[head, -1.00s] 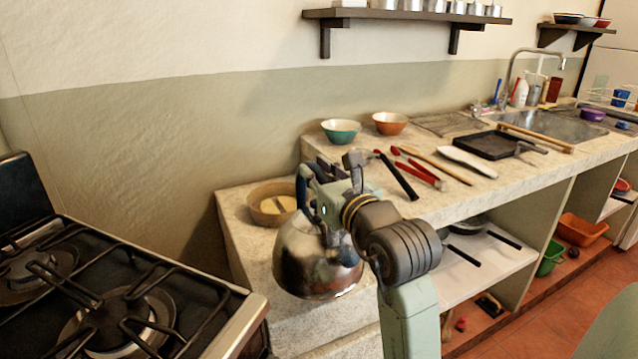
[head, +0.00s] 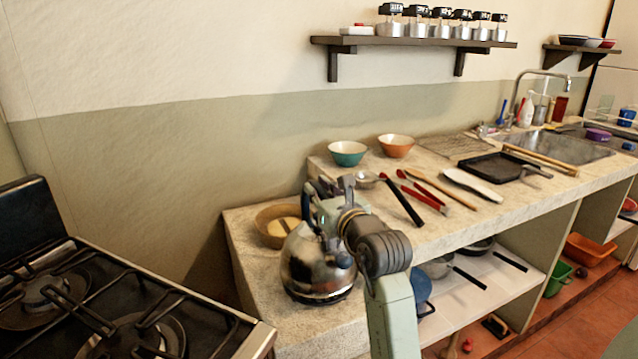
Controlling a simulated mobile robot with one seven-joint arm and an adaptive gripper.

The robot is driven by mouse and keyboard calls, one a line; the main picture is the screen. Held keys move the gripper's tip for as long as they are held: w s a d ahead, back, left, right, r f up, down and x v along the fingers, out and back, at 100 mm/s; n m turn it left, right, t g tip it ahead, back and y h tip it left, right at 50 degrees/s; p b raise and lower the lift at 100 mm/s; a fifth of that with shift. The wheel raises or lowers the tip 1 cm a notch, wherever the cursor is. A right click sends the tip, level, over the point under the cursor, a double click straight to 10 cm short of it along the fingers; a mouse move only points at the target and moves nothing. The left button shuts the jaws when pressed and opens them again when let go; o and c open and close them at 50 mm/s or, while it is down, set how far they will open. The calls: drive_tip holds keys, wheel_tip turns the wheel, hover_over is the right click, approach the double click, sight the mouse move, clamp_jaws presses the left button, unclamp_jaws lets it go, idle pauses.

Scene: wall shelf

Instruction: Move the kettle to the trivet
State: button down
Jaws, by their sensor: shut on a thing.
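The shiny metal kettle (head: 312,268) is upright in front of the low stone counter section. My gripper (head: 318,192) is shut on the kettle's dark handle (head: 308,208), and its fingers are partly hidden by my wrist. The kettle's base appears over the low counter; I cannot tell whether it touches. A flat wire rack (head: 455,146) lies at the back of the higher counter and may be the trivet; I cannot tell for sure.
A round tan bowl (head: 268,238) with pale contents stands just behind the kettle. Teal (head: 347,158) and orange (head: 396,151) bowls, red tongs (head: 428,198) and other utensils occupy the higher counter. The stove (head: 205,318) is at left. A wall shelf (head: 420,42) hangs above.

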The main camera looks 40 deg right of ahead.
drive_tip(key=shift+f, duration=0.8)
drive_tip(key=c, duration=1.5)
unclamp_jaws()
drive_tip(key=shift+f, duration=0.15)
drive_tip(key=shift+s, duration=0.1)
drive_tip(key=b, duration=0.3)
hover_over(344, 257)
